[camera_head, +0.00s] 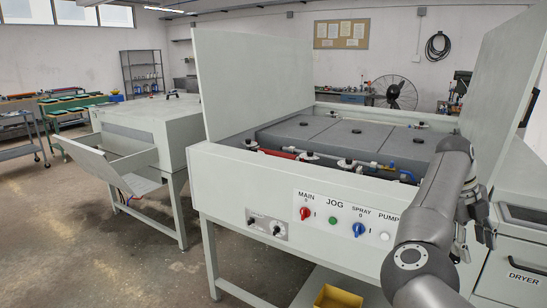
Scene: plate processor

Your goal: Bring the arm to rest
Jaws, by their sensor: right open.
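My right arm (437,205) comes in from the bottom right and rises in front of the right end of the plate processor (240,195). Its wrist is high, near the processor's right rim. My right gripper (474,240) hangs below the wrist at the right, between the processor's front and the dryer (520,272). It is open and holds nothing that I can see. Part of it is hidden behind the arm. My left gripper is not in view.
Raised panels (255,80) stand on the processor's left and right sides. Its front carries a red MAIN knob (305,213), a green JOG button (333,221), a blue SPRAY knob (358,229) and a white PUMP button (384,236). A yellow bin (338,297) sits below.

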